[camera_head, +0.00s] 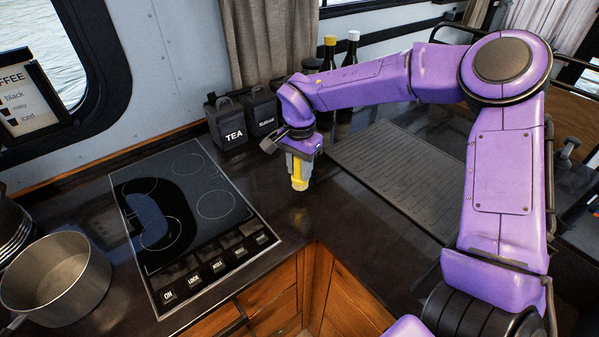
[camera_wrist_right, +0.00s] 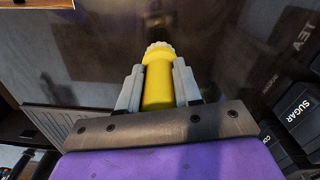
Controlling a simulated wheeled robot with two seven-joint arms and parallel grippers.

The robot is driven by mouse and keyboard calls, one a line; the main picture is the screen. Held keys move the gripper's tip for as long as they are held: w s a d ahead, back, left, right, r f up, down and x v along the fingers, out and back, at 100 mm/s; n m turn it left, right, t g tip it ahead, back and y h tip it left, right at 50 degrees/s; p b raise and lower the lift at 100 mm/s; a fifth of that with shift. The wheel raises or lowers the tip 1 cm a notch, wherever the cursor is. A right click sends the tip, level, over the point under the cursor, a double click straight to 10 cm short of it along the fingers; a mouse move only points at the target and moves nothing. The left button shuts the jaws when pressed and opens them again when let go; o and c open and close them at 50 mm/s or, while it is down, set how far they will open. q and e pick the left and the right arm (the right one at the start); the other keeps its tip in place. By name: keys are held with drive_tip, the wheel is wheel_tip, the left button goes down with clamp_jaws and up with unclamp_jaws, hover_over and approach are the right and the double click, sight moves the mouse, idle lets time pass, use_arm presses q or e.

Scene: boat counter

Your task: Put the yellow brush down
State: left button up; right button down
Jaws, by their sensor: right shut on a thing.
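The yellow brush (camera_head: 299,180) is held upright in my right gripper (camera_head: 299,162), over the dark counter between the cooktop and the grooved drainboard. In the right wrist view the yellow brush (camera_wrist_right: 158,80) sits between the two grey fingers of the right gripper (camera_wrist_right: 158,88), which press on its sides. Its pale end points away from the wrist. I cannot tell whether its lower end touches the counter. My left gripper is not in view.
A cooktop (camera_head: 215,204) lies left of the brush, with a metal pot (camera_head: 56,283) further left. A TEA canister (camera_head: 228,124) and others stand behind. A grooved drainboard (camera_head: 400,165) lies to the right. Two bottles (camera_head: 350,60) stand at the back. The counter (camera_head: 290,222) near the brush is clear.

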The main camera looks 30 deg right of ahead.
sight(300, 177)
wheel_tip(300, 177, down, 3)
drive_tip(key=shift+d+r, duration=0.1)
drive_tip(key=shift+w+f, duration=0.15)
drive_tip(key=shift+f, duration=0.25)
drive_tip(key=shift+f, duration=0.15)
drive_tip(key=c, duration=0.8)
unclamp_jaws()
wheel_tip(300, 177, up, 12)
drive_tip(key=shift+r+b, duration=0.25)
drive_tip(key=shift+b, duration=0.15)
drive_tip(key=shift+f, duration=0.1)
